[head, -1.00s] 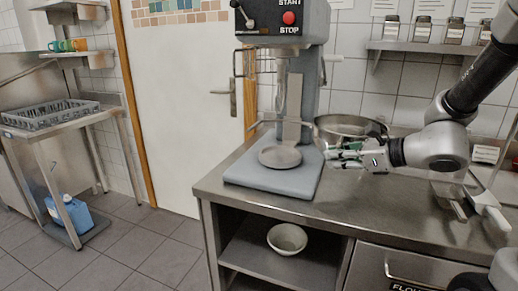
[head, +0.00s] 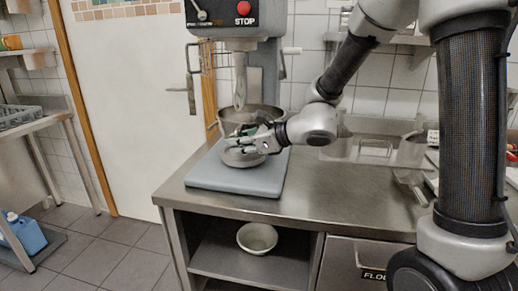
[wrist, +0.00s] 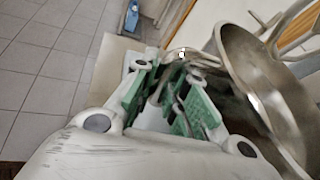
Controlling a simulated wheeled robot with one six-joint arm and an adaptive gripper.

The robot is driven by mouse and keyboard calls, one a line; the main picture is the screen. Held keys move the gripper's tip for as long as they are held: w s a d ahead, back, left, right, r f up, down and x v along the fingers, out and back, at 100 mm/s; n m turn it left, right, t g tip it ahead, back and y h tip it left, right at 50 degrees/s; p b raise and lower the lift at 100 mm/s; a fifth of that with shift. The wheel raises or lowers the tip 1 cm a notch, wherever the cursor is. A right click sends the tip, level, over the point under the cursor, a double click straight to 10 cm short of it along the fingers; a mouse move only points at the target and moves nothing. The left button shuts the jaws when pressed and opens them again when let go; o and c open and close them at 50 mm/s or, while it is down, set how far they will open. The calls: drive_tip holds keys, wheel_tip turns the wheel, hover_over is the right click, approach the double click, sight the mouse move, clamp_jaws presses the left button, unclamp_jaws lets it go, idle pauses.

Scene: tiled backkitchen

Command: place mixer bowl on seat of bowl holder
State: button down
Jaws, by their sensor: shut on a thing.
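The mixer bowl (head: 228,122), a wide metal bowl, is at the mixer, below the mixing tool (head: 240,85) and above the round seat (head: 238,160) on the grey base. My gripper (head: 247,142), with green finger pads, is shut on the bowl at its near side and covers part of it. In the wrist view the bowl (wrist: 245,60) is at the right, beside my gripper (wrist: 170,75). The bowl holder behind is mostly hidden by bowl and gripper. I cannot tell whether the bowl's underside touches the seat.
The mixer (head: 235,22) stands at the left end of the steel counter (head: 325,190). Clear containers (head: 375,150) stand farther right. A pale bowl (head: 257,238) sits on the shelf below. A door (head: 130,90) is at the left.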

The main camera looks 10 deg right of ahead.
drive_tip(key=shift+w+a+f, duration=0.5)
drive_tip(key=shift+a+f, duration=0.2)
drive_tip(key=shift+f, duration=0.15)
drive_tip(key=shift+w+a+f, duration=0.45)
drive_tip(key=shift+a+f, duration=0.25)
drive_tip(key=shift+f, duration=0.1)
drive_tip(key=c, duration=1.4)
unclamp_jaws()
drive_tip(key=shift+f, duration=0.1)
drive_tip(key=shift+c, duration=0.2)
drive_tip(key=shift+s+d, duration=0.1)
drive_tip(key=shift+d, duration=0.05)
drive_tip(key=s+d+r+n+g+h, duration=0.1)
drive_tip(key=s+d+r+n+g, duration=0.15)
drive_tip(key=s+d+n, duration=0.5)
drive_tip(key=s+d+r+n+g+h, duration=0.1)
drive_tip(key=s+d+r+n+g, duration=0.3)
drive_tip(key=s+d, duration=0.6)
drive_tip(key=s+d+r+n+t+h, duration=0.1)
drive_tip(key=s+d+n+h, duration=0.3)
drive_tip(key=d, duration=0.5)
drive_tip(key=s+d+r+n+t+h, duration=0.1)
drive_tip(key=s+d+n+t+h, duration=0.1)
drive_tip(key=s+d+n+h, duration=0.3)
drive_tip(key=s+d+n, duration=0.2)
drive_tip(key=d, duration=0.1)
drive_tip(key=shift+d+r, duration=0.15)
drive_tip(key=shift+d, duration=0.25)
